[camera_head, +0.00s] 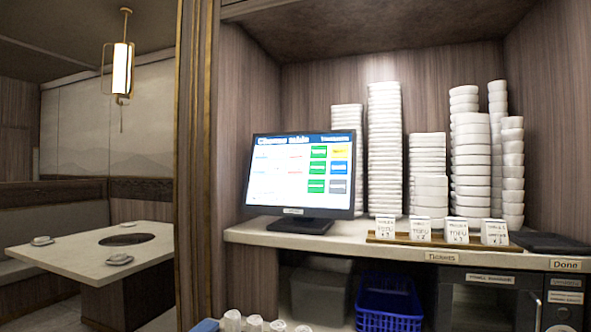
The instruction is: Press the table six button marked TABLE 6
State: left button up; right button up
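A black monitor (301,174) stands on the shelf counter, left of centre, with its screen lit. The blue header seems to read "Choose table". On the right of the screen are coloured boxes in two columns: several green ones (317,169), a yellow one (339,152), a blue one (338,168) and a grey one (338,186). The left part of the screen is white with small blue and red text. The lettering is too small to tell which box is marked TABLE 6. Neither of my grippers is in view.
Stacks of white bowls (385,150) stand behind and right of the monitor. Small ticket cards (457,231) stand on a wooden strip (440,243) along the counter. A blue basket (388,303) sits below. A dining table (80,249) is at the left, beyond a wooden post (190,150).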

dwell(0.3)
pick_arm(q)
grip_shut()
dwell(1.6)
